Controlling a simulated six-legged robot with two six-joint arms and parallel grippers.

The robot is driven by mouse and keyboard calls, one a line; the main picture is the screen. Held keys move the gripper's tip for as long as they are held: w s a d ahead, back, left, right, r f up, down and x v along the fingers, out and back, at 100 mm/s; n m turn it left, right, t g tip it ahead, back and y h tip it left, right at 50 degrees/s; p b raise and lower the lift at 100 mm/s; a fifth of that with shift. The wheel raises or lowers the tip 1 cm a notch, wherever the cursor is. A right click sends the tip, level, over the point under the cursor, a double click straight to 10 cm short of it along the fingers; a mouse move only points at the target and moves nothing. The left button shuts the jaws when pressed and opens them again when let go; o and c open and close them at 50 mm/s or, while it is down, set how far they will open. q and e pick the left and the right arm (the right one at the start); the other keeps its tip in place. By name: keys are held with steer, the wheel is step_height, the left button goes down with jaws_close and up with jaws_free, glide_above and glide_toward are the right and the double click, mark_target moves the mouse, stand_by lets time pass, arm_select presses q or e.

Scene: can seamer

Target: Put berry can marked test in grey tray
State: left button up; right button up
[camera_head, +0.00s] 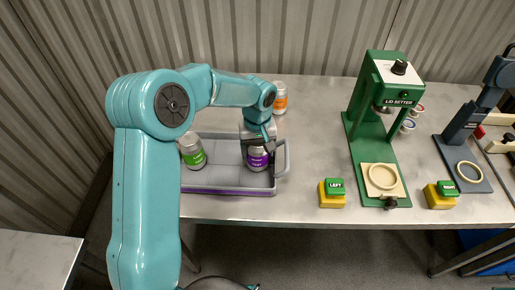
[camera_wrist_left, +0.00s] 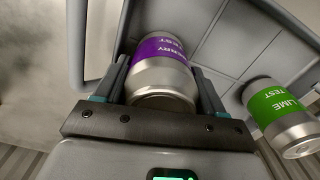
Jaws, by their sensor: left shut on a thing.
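The berry can (camera_head: 257,159) has a purple label marked test and stands in the right part of the grey tray (camera_head: 225,181). In the left wrist view the berry can (camera_wrist_left: 161,72) sits between the fingers of my left gripper (camera_wrist_left: 163,95), which is shut on it. In the head view my left gripper (camera_head: 262,143) reaches down over the can from above. The can is inside the tray walls; whether its base touches the tray floor I cannot tell. My right gripper is not in view.
A green-labelled lime can (camera_head: 192,152) stands in the tray's left part, and also shows in the left wrist view (camera_wrist_left: 281,118). An orange-labelled can (camera_head: 280,98) is behind the tray. The green lid setter (camera_head: 385,130) and yellow-based buttons (camera_head: 332,193) stand to the right.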

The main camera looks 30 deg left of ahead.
arm_select(q)
steer(key=shift+s+d+r, duration=0.1)
steer(key=shift+s+r, duration=0.05)
steer(key=shift+f+b, duration=0.25)
steer(key=shift+b, duration=0.05)
steer(key=o, duration=1.3)
steer(key=shift+r, duration=0.1)
